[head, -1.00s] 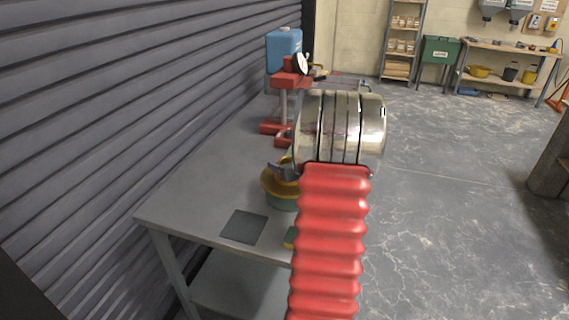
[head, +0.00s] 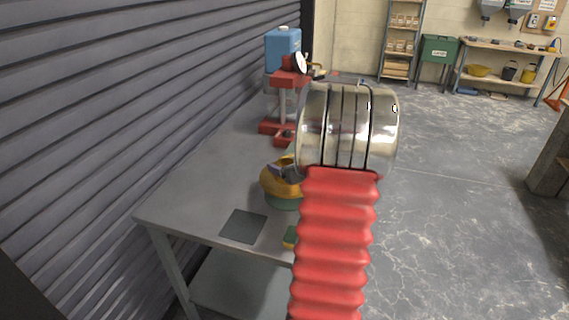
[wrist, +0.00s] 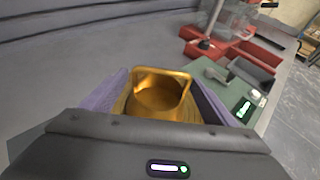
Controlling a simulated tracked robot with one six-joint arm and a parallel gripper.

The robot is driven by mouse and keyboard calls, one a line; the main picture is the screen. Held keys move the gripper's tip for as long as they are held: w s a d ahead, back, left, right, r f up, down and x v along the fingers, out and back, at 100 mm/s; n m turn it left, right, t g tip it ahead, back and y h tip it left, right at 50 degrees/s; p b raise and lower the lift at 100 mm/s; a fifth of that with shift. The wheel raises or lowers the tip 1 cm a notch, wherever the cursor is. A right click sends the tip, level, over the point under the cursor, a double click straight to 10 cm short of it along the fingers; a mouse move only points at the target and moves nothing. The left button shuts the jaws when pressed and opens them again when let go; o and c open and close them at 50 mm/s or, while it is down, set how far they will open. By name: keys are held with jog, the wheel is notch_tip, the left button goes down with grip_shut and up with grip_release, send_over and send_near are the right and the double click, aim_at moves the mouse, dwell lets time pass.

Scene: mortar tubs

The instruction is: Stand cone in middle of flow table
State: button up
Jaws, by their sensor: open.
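The brass cone (wrist: 160,95) shows in the wrist view as a hollow golden piece with an open mouth facing up. My gripper (wrist: 157,82) is open, with one purple-grey finger on each side of the cone. Whether the fingers touch it I cannot tell. The dark gripper body hides the cone's lower part.
The grey bench (head: 190,192) stands along the ribbed wall. Behind are a red stand with a dial (head: 289,80) and a blue container (head: 283,48). A dark square plate (head: 243,226) lies near the front edge. A green unit with a lit display (wrist: 243,108) is at the right.

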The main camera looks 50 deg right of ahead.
jog(key=v, duration=0.8)
jog(key=shift+s+a+r, duration=0.1)
jog(key=shift+s+r, duration=0.05)
jog(key=shift+s, duration=0.1)
dwell(0.4)
jog(key=w+a+r+n+y, duration=0.2)
jog(key=w+a+n, duration=0.15)
jog(key=a, duration=0.45)
jog(key=w+a+r+n+y, duration=0.1)
jog(key=w+a+n+y, duration=0.2)
jog(key=a+n, duration=0.3)
jog(key=w+a+r+n+y, duration=0.2)
jog(key=w+a+n, duration=0.1)
jog(key=a, duration=0.6)
jog(key=s+a+n+g+y, duration=0.35)
jog(key=a+n, duration=0.65)
jog(key=a, duration=0.5)
jog(key=s+a+r+n+g+h, duration=0.1)
jog(key=s+a+n+g+h, duration=0.2)
jog(key=s+a+n, duration=0.8)
jog(key=s+n+h, duration=0.1)
jog(key=s+n, duration=0.1)
jog(key=n, duration=0.5)
jog(key=shift+s+r+h, duration=0.25)
jog(key=shift+h, duration=0.1)
